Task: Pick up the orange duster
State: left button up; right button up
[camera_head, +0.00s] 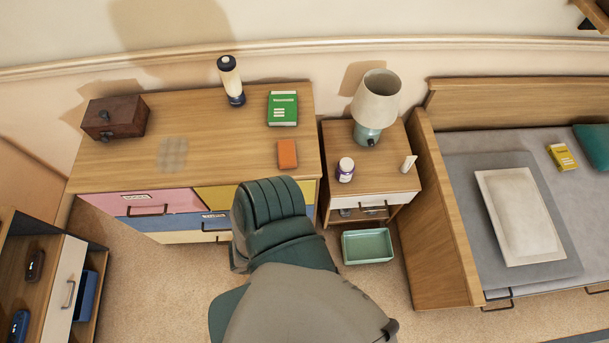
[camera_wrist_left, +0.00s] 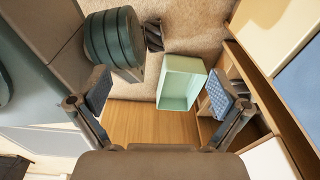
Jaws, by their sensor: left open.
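The orange duster (camera_head: 288,154) is a small orange block. It lies on the light wooden top of the dresser (camera_head: 215,125), near its front right corner, below a green book. I do not see the duster in the left wrist view. My left gripper (camera_wrist_left: 158,92) shows only in the left wrist view, with its two padded fingers wide apart and nothing held between them. Beyond the fingers are a pale green bin and a wooden surface. My right gripper is in neither view.
The green book (camera_head: 283,108), a white and dark blue bottle (camera_head: 231,81) and a brown wooden box (camera_head: 115,117) stand on the dresser. A nightstand with a lamp (camera_head: 376,104) is to the right. The pale green bin (camera_head: 367,246) sits on the carpet; it also shows in the left wrist view (camera_wrist_left: 181,86).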

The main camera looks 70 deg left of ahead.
aim_at(287, 148)
jog(key=u, duration=0.5)
jog(key=j+u, duration=0.15)
jog(key=u, duration=0.8)
jog(key=j+u, duration=0.1)
jog(key=u, duration=0.85)
jog(key=i, duration=0.05)
